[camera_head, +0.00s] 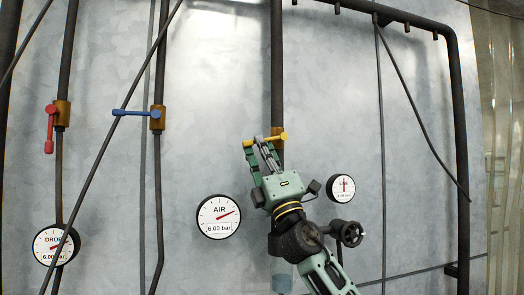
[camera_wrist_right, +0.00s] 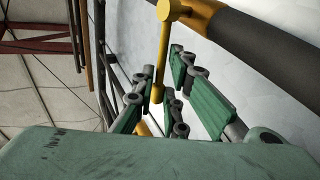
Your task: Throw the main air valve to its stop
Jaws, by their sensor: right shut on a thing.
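The yellow valve lever (camera_head: 267,139) sits on the dark central pipe (camera_head: 277,60) and points left, nearly level with its free end slightly lower. Its brass valve body (camera_head: 278,155) is partly hidden behind my gripper. My right gripper (camera_head: 259,149) reaches up from below and is shut on the lever near its free end. In the right wrist view the yellow lever (camera_wrist_right: 161,55) runs down from its round hub, and its tip lies between the green finger pads of my right gripper (camera_wrist_right: 165,95). My left gripper is not in view.
A blue lever (camera_head: 133,113) points left and a red lever (camera_head: 50,130) hangs down on pipes to the left. The AIR gauge (camera_head: 219,217) and DROP gauge (camera_head: 56,245) read 6.00 bar. The LINE gauge (camera_head: 341,188) is right of my gripper. Thin slanting rods cross the wall.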

